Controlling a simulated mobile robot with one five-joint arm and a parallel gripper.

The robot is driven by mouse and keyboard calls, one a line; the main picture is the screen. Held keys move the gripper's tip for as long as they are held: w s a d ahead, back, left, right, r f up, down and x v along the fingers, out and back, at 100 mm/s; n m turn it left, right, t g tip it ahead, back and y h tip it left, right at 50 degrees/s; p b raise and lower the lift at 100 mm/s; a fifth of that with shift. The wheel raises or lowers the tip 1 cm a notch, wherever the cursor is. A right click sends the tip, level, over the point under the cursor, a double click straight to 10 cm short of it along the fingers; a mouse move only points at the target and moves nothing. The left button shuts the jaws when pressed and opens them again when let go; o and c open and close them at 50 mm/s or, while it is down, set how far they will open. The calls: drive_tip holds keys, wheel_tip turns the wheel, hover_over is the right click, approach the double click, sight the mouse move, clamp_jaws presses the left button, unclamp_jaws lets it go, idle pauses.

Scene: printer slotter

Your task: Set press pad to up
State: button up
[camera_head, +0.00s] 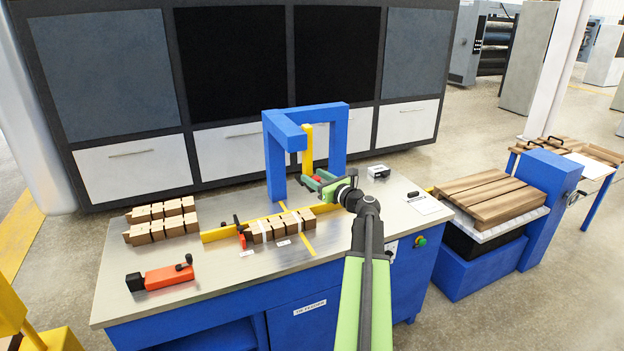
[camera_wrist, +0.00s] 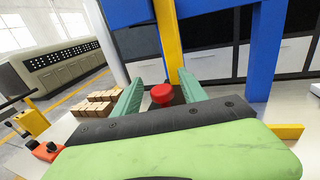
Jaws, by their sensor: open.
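A blue press frame (camera_head: 277,160) stands on the steel table, with a yellow upright bar (camera_head: 307,147) hanging from its top. A red knob (camera_head: 316,179) sits at the bar's lower end; which part is the press pad I cannot tell for sure. In the wrist view the red knob (camera_wrist: 161,95) lies between my two teal fingers, with the yellow bar (camera_wrist: 168,42) behind it. My gripper (camera_head: 319,183) is open around the knob, and the fingers look apart from it. The bar's lower end is hidden by the knob and my gripper.
A row of slotted wooden blocks (camera_head: 281,227) lies along a yellow fence (camera_head: 222,234) before the press. More blocks (camera_head: 160,220) lie at the left. A red-orange tool (camera_head: 167,277) lies at the front left. A small black-and-white box (camera_head: 379,171) stands at right.

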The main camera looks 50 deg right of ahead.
drive_tip(key=s+a, duration=0.2)
drive_tip(key=s, duration=1.5)
drive_tip(key=shift+s, duration=0.15)
drive_tip(key=shift+a, duration=0.15)
